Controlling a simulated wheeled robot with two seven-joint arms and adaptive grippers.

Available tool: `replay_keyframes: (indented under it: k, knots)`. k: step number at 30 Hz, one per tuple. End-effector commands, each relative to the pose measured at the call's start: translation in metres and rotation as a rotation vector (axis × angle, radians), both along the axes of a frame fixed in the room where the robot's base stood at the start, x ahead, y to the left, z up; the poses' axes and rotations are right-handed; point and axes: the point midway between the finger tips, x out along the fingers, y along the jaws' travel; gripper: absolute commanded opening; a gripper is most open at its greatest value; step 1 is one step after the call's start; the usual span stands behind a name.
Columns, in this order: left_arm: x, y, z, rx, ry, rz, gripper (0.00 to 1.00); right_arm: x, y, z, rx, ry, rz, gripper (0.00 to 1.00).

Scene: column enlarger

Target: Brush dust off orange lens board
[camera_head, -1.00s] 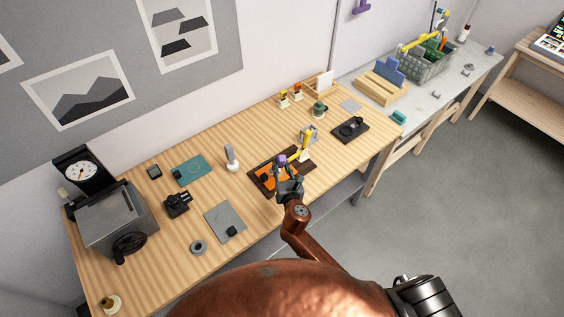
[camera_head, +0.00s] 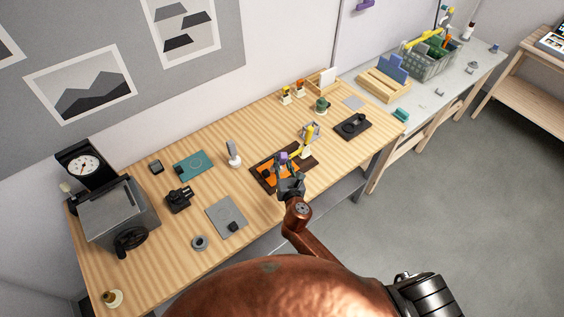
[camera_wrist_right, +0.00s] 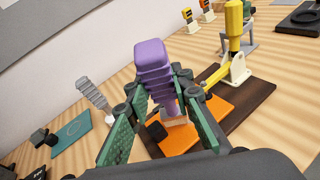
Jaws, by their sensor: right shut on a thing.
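The orange lens board (camera_head: 265,182) lies in a dark brown frame (camera_head: 310,162) on the wooden bench; the board also shows in the right wrist view (camera_wrist_right: 217,112). My right gripper (camera_head: 284,171) is above the board. It is shut on a brush with a ribbed purple handle (camera_wrist_right: 152,62), whose light bristle end (camera_wrist_right: 176,122) points down at the board. I cannot tell for certain whether the bristles touch it. A small black block (camera_wrist_right: 156,130) is beside the bristles on the board. A yellow-handled clamp (camera_wrist_right: 234,25) stands at the frame's edge. My left gripper is out of view.
A grey upright tool (camera_head: 233,153), a teal plate (camera_head: 193,167) and a grey plate (camera_head: 226,216) are left of the board. A black plate (camera_head: 353,126) is to the right. A grey enlarger head (camera_head: 115,216) stands at the left end. Bare bench lies between them.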

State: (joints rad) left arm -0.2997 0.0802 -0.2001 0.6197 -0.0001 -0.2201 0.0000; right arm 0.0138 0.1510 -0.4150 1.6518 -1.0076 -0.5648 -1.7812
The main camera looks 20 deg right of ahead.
Motion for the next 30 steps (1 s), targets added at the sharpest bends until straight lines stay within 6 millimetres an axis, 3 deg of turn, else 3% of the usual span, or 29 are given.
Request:
replay_keyframes:
  k: [30]
  knots:
    - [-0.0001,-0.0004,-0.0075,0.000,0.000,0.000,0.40,0.0001,0.0002,-0.0097,0.000,-0.001,0.001,0.00]
